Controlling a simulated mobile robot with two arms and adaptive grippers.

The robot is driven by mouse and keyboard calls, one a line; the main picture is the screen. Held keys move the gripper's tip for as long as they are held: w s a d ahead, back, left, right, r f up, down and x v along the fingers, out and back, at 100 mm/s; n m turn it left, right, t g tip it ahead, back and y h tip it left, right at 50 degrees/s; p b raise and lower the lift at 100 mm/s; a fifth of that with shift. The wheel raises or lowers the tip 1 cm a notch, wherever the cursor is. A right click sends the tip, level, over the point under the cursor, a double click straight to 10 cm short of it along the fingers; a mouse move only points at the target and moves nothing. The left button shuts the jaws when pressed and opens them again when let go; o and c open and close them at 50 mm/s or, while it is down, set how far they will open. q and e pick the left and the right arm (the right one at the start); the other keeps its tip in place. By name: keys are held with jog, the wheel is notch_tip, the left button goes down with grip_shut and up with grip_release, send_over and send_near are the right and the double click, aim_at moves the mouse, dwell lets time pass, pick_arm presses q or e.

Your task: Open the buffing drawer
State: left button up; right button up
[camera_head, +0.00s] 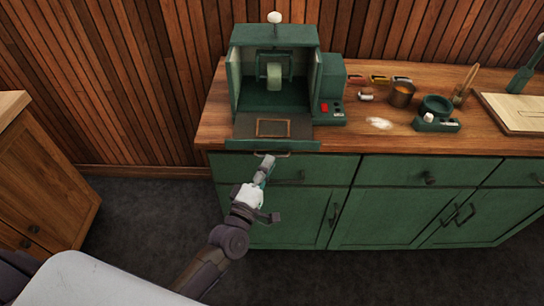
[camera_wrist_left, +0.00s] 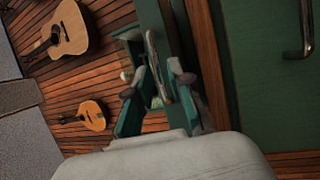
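A green buffing cabinet (camera_head: 275,37) with an open front stands on the wooden counter. A dark tray-like part with a framed pad extends from its base, ending in a green front panel (camera_head: 240,145) at the counter edge. I cannot tell whether this panel is a drawer front or how far out it is. A grey bar handle (camera_head: 283,154) is on or just below it; the bar shows close up in the left wrist view (camera_wrist_left: 154,52). My left gripper (camera_head: 265,167) is at this handle. Its fingers (camera_wrist_left: 158,86) stand apart with the bar between them; firm contact is not visible. My right gripper is out of view.
Green drawers and doors with dark handles (camera_head: 430,180) lie below the counter. A wooden cabinet (camera_head: 45,180) is at left; dark floor is clear between.

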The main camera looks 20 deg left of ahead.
pick_arm(q)
jog(key=s+a+f, duration=0.1)
jog(key=s, duration=0.7)
jog(key=shift+s+f, duration=0.15)
jog(key=shift+f, duration=0.05)
jog(key=s+a+f+m+g, duration=0.1)
jog(key=s+f+m+g, duration=0.25)
jog(key=f, duration=0.75)
jog(key=s+f+m+g, duration=0.3)
jog(key=s+f+m, duration=0.1)
jog(key=f, duration=0.7)
jog(key=s+a+f+m+g, duration=0.1)
jog(key=s+f+m+g, duration=0.2)
jog(key=f, duration=0.8)
jog(key=s+a+f+m+g, duration=0.1)
jog(key=s+f+m+g, duration=0.1)
jog(key=s+f, duration=0.3)
jog(key=s+a+f+m+g+y, duration=0.1)
jog(key=s+f+m+g, duration=0.2)
jog(key=s, duration=0.9)
jog(key=s+a+f+m+g+y, duration=0.1)
jog(key=s+a+f+m+g, duration=0.1)
jog(key=s+f, duration=0.5)
jog(key=shift+s+m+g, duration=0.45)
jog(key=shift+s+g, duration=0.45)
jog(key=shift+g, duration=0.15)
